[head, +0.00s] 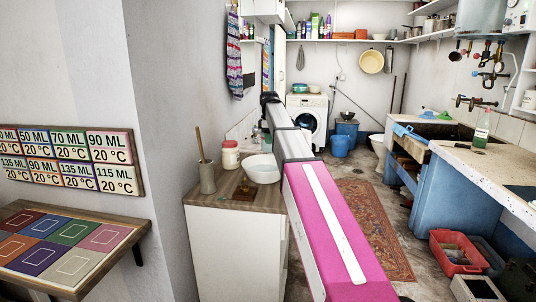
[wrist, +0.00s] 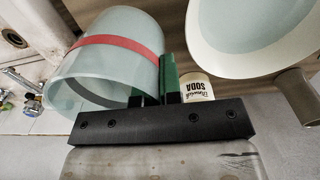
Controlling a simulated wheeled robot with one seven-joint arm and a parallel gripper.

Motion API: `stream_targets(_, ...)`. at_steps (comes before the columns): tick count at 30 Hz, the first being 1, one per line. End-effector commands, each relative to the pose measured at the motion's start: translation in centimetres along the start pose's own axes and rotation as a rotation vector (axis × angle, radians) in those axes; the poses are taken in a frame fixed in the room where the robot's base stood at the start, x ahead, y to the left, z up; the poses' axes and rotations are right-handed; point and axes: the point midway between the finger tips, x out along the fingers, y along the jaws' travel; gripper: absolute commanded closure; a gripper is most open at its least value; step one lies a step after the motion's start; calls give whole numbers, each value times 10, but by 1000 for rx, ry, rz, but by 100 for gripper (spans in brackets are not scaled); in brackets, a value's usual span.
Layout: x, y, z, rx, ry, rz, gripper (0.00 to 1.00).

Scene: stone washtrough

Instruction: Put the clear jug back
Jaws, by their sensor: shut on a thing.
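The clear jug (wrist: 112,58) fills the left of the wrist view. It is see-through, with a red band around it and a dark grey band nearer the camera. My gripper (wrist: 160,85) has green fingers shut on the jug at its right side. One finger shows through the clear wall; the exact grip point is unclear. In the head view my arm reaches back past the wooden-topped cabinet (head: 212,201), and I cannot clearly make out the gripper or jug there.
On the cabinet stand a white bowl (head: 262,170), a red-lidded soda jar (head: 230,157) and a grey crock (head: 207,178) with a wooden stick. A shelf of coloured squares (head: 70,245) is at left, under a sign (head: 70,160). A stone trough counter (head: 485,165) is at right.

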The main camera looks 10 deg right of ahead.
Motion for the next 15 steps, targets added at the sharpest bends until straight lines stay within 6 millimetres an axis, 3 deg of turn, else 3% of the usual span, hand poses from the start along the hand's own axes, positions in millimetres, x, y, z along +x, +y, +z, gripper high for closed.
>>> stream_targets(3,18,-1,0,0,0,-1,100)
stream_targets(15,58,-2,0,0,0,0,100)
